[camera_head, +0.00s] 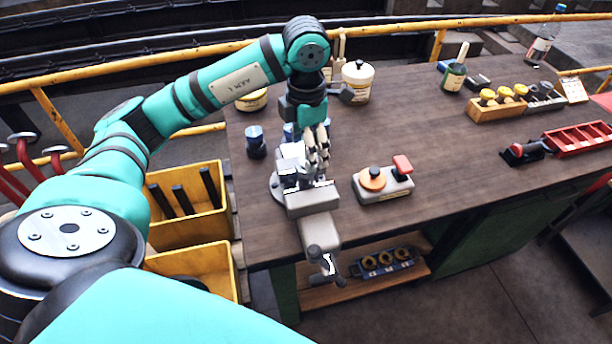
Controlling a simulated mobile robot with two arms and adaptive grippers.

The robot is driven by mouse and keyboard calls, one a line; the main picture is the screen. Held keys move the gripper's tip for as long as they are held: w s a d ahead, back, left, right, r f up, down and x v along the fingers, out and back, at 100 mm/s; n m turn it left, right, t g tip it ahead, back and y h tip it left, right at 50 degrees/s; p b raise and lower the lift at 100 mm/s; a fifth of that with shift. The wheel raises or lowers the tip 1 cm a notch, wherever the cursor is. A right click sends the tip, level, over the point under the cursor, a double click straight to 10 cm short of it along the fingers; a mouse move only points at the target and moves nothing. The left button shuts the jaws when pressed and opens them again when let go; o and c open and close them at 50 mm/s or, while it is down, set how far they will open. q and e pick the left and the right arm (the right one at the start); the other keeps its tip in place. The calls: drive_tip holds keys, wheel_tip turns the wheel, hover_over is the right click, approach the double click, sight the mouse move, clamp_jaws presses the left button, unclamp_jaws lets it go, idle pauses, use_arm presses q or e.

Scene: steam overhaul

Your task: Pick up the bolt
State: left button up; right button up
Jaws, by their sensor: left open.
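My left arm comes in from the left and reaches over the workbench. My left gripper (318,160) points down just above the grey bench vise (313,201), at the front edge of the bench. Its fingers are open. I cannot make out a bolt for certain; the gripper covers part of the vise jaws. I cannot tell whether the fingers touch anything there. My right gripper is not in view.
A grey box with orange and red knobs (384,184) stands right of the vise. A dark blue-topped piece (256,141) stands left of it. A white tub (357,82) is behind. A red tray (579,140) lies far right. The middle bench is clear.

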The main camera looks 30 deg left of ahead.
sight(306, 176)
use_arm(q)
drive_tip(key=shift+s+f+p, duration=0.15)
drive_tip(key=shift+f+p, duration=0.3)
drive_tip(key=shift+f, duration=0.05)
drive_tip(key=f+p, duration=0.1)
drive_tip(key=f, duration=0.2)
drive_tip(key=shift+s+d+f+p, duration=0.2)
drive_tip(key=shift+f+p, duration=0.1)
drive_tip(key=shift+p, duration=0.1)
drive_tip(key=shift+f, duration=0.5)
drive_tip(key=shift+c, duration=0.2)
